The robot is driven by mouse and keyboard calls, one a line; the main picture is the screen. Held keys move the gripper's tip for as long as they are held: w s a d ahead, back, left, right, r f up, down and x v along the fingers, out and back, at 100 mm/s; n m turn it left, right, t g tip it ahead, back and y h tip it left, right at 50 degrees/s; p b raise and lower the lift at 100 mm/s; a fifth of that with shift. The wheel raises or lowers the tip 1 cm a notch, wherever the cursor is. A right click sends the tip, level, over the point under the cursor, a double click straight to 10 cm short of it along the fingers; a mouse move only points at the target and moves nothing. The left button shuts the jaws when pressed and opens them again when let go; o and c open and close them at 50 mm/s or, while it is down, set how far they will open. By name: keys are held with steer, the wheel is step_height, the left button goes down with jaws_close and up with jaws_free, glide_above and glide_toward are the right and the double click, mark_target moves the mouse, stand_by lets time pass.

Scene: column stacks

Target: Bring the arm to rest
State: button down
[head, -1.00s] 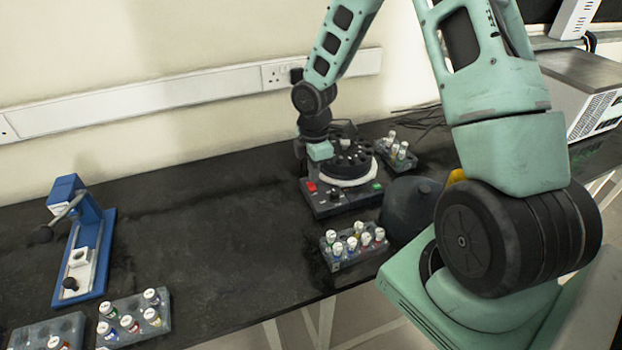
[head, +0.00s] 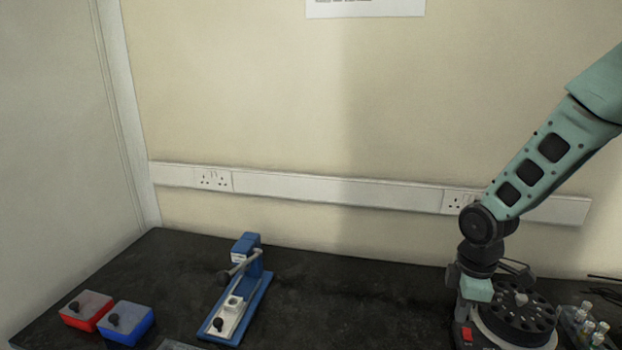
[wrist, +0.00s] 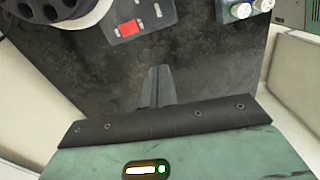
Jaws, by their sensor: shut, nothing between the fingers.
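My arm (head: 530,170) comes down from the right in the head view and ends close beside the black rotor machine (head: 515,318). In the wrist view my gripper (wrist: 157,72) points out over the dark bench top with its fingers together and nothing between them. The machine's base with a red switch (wrist: 128,28) shows at the top of the wrist view, apart from the fingertips. In the head view the fingertips are too small and hidden to make out.
A blue press (head: 238,295) with a lever stands mid-bench. Red (head: 86,309) and blue (head: 127,322) boxes sit at the left. A rack of vials (head: 585,325) is right of the machine. The bench between press and machine is clear. A wall rises behind.

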steer(key=s+a+r+m, duration=0.3)
steer(key=s+a+r, duration=0.65)
steer(key=a, duration=0.35)
steer(key=s+a+r+m, duration=0.1)
steer(key=s+a+r, duration=0.1)
steer(key=s, duration=0.4)
steer(key=s+a+r+m, duration=0.2)
steer(key=s+a, duration=0.2)
steer(key=s, duration=0.3)
steer(key=shift+s+y, duration=0.15)
steer(key=shift+y, duration=0.15)
